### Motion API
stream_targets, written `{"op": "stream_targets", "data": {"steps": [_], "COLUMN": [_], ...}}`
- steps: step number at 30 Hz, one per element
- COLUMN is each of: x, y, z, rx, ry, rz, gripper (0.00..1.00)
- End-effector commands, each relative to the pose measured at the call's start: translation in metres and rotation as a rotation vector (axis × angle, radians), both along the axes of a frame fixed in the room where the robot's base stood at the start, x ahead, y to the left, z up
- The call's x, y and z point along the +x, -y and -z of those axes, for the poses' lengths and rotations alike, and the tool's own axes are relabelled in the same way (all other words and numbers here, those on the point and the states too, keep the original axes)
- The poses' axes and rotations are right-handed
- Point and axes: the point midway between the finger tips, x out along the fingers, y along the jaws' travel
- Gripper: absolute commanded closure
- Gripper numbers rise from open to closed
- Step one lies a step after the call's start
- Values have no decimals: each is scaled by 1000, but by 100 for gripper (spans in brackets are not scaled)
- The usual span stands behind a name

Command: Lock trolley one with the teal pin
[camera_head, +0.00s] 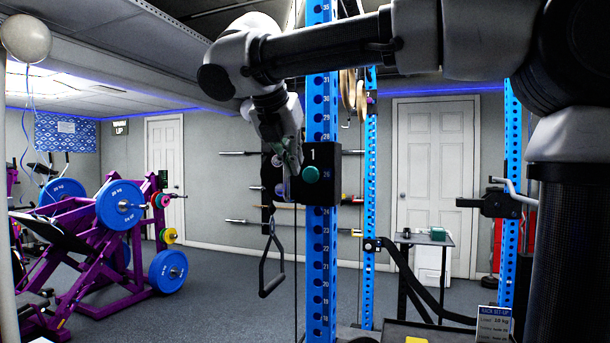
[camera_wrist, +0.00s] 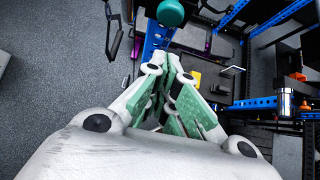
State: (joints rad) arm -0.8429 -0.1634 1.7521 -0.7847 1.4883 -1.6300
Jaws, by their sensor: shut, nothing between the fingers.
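Trolley one (camera_head: 325,160) is a black block marked "1" on the blue numbered upright (camera_head: 319,250), near the number 26. The teal pin's round knob (camera_head: 311,174) sits on its front face; its shaft is hidden, so I cannot tell how deep it is. My gripper (camera_head: 291,168) is shut and empty, just left of the trolley and knob in the head view. In the wrist view the closed fingers (camera_wrist: 172,58) point towards the teal knob (camera_wrist: 171,12) at the top edge, with a visible gap between them.
A black strap handle (camera_head: 271,270) hangs left of the upright. A second blue upright (camera_head: 512,180) with a black trolley (camera_head: 497,203) stands right. A small table (camera_head: 424,240) holds a teal-green item (camera_head: 437,233). A rack set-up card (camera_head: 494,322) stands lower right. Purple machine (camera_head: 90,235) at left.

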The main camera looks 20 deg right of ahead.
Motion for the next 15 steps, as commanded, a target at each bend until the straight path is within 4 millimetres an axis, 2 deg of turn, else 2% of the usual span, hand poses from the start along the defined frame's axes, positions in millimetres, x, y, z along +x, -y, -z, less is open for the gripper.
{"op": "stream_targets", "data": {"steps": [3,7,15], "x": [15,30,56], "y": [13,24,41], "z": [19,36,34], "rx": [-2,0,1], "ry": [-2,-1,0], "rz": [4,5,2], "gripper": [100,100,100]}}
